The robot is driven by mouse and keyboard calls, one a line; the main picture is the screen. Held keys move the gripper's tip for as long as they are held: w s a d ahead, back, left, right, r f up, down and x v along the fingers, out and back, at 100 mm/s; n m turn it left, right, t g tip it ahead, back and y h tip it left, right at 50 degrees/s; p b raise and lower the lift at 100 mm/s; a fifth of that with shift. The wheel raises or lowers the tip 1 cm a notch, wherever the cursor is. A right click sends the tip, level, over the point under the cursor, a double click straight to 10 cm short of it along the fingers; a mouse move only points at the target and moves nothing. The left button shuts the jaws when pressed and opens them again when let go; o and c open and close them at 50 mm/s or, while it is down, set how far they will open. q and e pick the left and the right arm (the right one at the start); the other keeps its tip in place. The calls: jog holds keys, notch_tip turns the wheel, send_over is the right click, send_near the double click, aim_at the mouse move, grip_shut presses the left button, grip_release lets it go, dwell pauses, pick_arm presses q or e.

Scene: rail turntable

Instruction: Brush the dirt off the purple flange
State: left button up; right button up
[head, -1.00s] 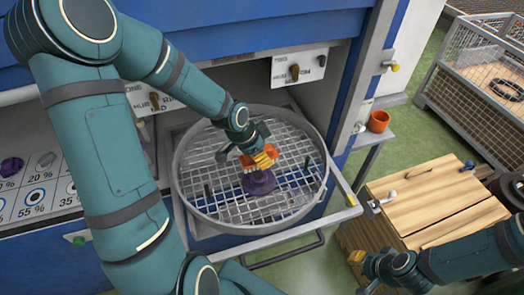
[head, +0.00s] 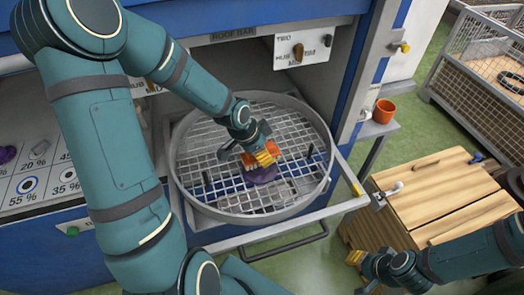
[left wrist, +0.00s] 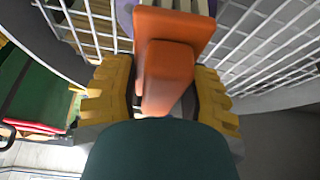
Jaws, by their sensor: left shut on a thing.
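The purple flange (head: 262,176) lies on the wire grid of the round turntable (head: 206,206) in the head view. My left gripper (head: 265,155) is above it, shut on an orange brush (head: 250,160). The brush hides much of the flange's top; I cannot tell whether its bristles touch it. In the left wrist view the orange brush (left wrist: 168,75) stands between the yellow fingers, with pale bristles beyond and a strip of purple flange (left wrist: 125,14) at the top. No dirt can be made out. My right gripper (head: 362,268) is at the lower right, away from the turntable; its opening is unclear.
The turntable sits in the opening of a blue cabinet (head: 110,240), with a rail around its front. An orange cup (head: 384,111) stands on a side shelf. A wooden box (head: 430,200) is near my right arm. A mesh crate (head: 455,85) stands behind on green floor.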

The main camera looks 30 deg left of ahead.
pick_arm(q)
jog(key=shift+f+b, duration=0.45)
jog(key=shift+f, duration=0.1)
dwell(0.4)
